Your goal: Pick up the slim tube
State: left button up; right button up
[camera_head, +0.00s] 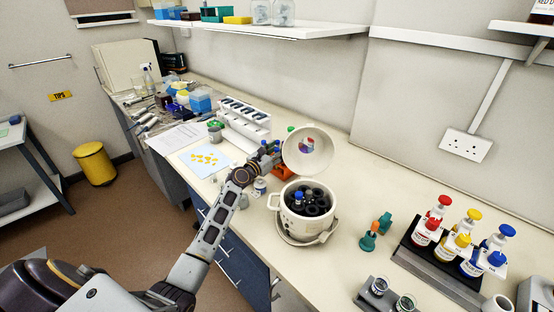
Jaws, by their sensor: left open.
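I cannot pick out the slim tube for certain. A small blue-topped thing (298,196) that may be a tube stands among the black wells of the white round centrifuge (294,222), whose lid (308,150) is tipped up. More small blue and green tops show by an orange rack (284,171), partly hidden behind my left arm and the lid. My left gripper (272,154) is open, at the rack and just left of the lid. Its fingertips are small and partly lost against the things there. My right gripper is not in view.
Red, yellow and blue topped bottles (469,227) stand in a black holder at the right. Teal and orange items (371,236) sit near the centrifuge. A white pipette rack (241,125) and a blue sheet with yellow pieces (206,160) lie beyond my gripper.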

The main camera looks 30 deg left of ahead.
pick_arm(q)
jog(key=c, duration=0.9)
jog(key=shift+r, duration=0.25)
